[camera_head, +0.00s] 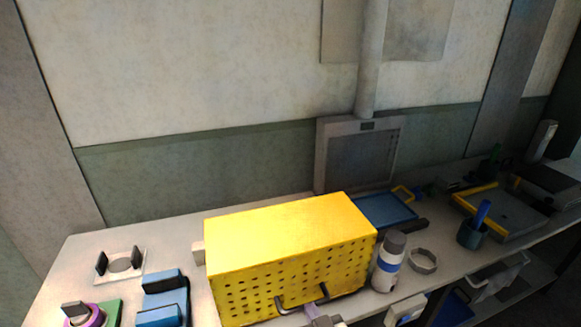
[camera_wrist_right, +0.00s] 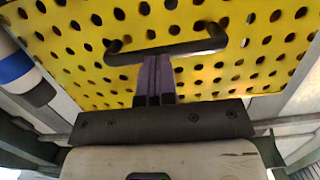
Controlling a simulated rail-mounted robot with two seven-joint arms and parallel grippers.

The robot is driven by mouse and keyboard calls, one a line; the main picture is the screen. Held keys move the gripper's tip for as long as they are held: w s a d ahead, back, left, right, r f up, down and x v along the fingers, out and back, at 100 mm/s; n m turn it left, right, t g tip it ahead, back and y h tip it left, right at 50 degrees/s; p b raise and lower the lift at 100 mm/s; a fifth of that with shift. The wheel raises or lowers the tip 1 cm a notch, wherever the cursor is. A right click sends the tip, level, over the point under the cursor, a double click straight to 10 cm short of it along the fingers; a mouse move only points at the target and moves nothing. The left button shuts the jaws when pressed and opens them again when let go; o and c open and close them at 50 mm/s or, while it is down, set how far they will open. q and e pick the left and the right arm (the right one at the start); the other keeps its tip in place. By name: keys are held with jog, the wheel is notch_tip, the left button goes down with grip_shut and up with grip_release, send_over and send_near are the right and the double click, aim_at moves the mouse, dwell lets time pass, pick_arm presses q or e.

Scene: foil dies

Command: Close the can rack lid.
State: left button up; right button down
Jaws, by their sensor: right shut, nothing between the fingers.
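The can rack (camera_head: 290,235) is a yellow box with a plain top and a perforated front, standing on the bench in the head view. Its dark bar handle (camera_head: 302,298) is low on the perforated face. In the right wrist view, the perforated yellow panel (camera_wrist_right: 75,45) and the handle (camera_wrist_right: 190,47) fill the upper part. My right gripper (camera_head: 318,308) is in front of the panel, fingers (camera_wrist_right: 156,62) together and empty, tips at the middle of the handle bar. I cannot tell whether they touch it. My left gripper is out of view.
A white bottle with a blue band (camera_head: 388,262) stands close to the rack's right side, beside a grey ring (camera_head: 422,260). A blue tray (camera_head: 385,210) lies behind. Blue blocks (camera_head: 163,300) and a fixture plate (camera_head: 120,265) are to the left. The wall is behind the bench.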

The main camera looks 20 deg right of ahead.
jog(key=shift+f, duration=0.1)
jog(key=s+r+p, duration=0.4)
jog(key=s+r, duration=0.1)
jog(key=s, duration=0.7)
jog(key=shift+r+p, duration=0.35)
jog(key=shift+d, duration=0.1)
